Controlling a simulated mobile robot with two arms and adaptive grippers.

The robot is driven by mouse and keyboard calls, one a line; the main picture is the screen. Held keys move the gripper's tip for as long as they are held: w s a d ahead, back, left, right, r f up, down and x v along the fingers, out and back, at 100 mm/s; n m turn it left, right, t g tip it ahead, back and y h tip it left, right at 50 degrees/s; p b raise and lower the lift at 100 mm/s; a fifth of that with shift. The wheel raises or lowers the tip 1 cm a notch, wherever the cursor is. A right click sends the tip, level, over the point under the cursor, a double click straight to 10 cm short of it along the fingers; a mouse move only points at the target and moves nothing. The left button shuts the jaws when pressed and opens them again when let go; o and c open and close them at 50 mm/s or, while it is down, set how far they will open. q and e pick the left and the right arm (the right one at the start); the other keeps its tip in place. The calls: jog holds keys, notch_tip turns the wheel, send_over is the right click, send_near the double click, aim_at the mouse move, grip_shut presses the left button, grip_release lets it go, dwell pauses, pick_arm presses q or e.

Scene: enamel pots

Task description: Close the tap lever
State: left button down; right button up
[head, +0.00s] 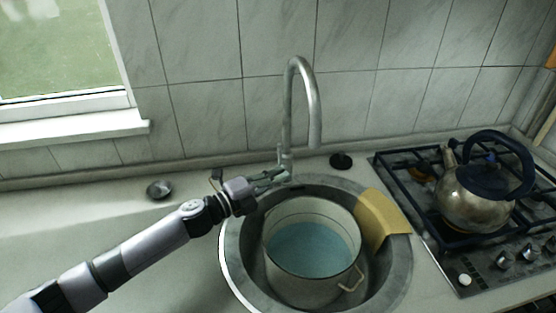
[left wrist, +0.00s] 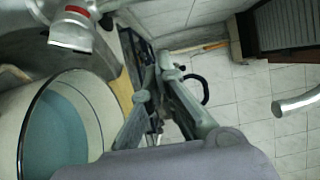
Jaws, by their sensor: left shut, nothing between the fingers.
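The grey metal tap (head: 313,105) rises behind the sink, with a tall curved spout over the pot. Its thin lever (head: 280,156) stands roughly upright at the left of the tap's base. My left gripper (head: 283,175) reaches in from the left, its fingertips close to the tap base, just below the lever. Whether they touch it I cannot tell. In the left wrist view, the gripper (left wrist: 165,66) has its fingers together with nothing between them. A metal part with a red ring (left wrist: 72,30) shows above the pot there. My right gripper is not in view.
A cream enamel pot (head: 312,290) holding bluish water stands in the round sink (head: 233,255). A yellow cloth (head: 383,215) lies over the sink's right rim. A kettle (head: 478,203) stands on the gas hob at right. The counter at left is mostly clear.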

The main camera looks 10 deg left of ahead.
aim_at(280, 157)
pick_arm(q)
jog(key=w, duration=0.2)
jog(key=w+a, duration=0.1)
jog(key=w, duration=0.1)
jog(key=shift+w+p, duration=0.3)
jog(key=shift+w, duration=0.05)
jog(key=shift+w+a+r, duration=0.1)
jog(key=shift+w+r, duration=0.1)
jog(key=shift+w+a, duration=0.1)
jog(key=shift+w, duration=0.3)
